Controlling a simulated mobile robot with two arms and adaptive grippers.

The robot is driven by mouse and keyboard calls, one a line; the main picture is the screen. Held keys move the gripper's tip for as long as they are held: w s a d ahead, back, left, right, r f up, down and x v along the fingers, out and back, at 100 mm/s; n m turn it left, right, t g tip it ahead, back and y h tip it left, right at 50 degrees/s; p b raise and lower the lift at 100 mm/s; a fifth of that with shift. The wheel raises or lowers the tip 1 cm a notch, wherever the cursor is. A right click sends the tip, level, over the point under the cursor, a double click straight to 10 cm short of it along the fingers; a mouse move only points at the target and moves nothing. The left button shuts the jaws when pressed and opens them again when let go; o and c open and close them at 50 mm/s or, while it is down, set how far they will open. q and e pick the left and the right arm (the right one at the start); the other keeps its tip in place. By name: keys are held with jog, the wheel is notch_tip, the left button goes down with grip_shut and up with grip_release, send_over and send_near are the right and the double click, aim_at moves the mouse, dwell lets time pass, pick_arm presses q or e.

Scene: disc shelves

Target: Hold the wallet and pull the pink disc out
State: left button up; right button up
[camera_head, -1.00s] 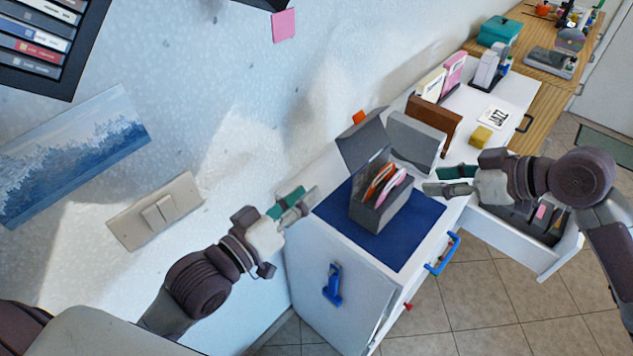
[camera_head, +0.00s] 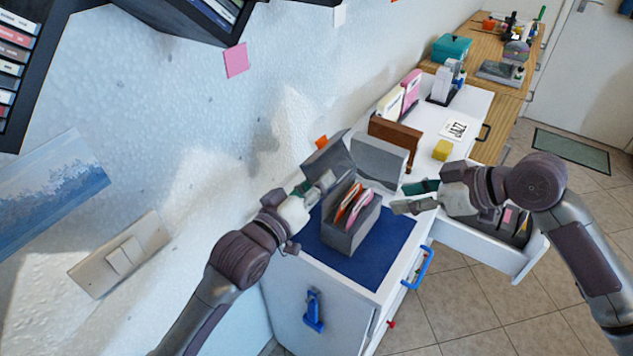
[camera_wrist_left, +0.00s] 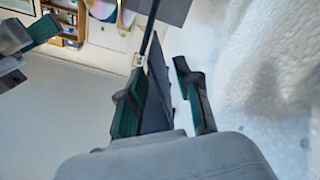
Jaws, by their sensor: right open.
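The wallet (camera_head: 350,240) is a grey open-topped case standing on a blue mat (camera_head: 385,258), with its dark lid flap (camera_head: 328,155) raised behind it. The pink disc (camera_head: 363,203) stands upright inside, its upper part showing beside orange-red and white discs (camera_head: 346,203). My left gripper (camera_head: 318,191) is at the wallet's left back side, by the flap. In the left wrist view its fingers (camera_wrist_left: 162,100) are apart, with a dark grey panel in view between them; contact cannot be told. My right gripper (camera_head: 408,196) is open and empty, just right of the wallet.
Behind the wallet stand a grey case (camera_head: 380,160) and a brown case (camera_head: 402,131). A yellow block (camera_head: 442,150) lies on the white top. An open drawer (camera_head: 485,245) juts out below my right arm. The wall is close on the left.

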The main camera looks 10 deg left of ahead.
pick_arm(q)
grip_shut()
dwell(1.1)
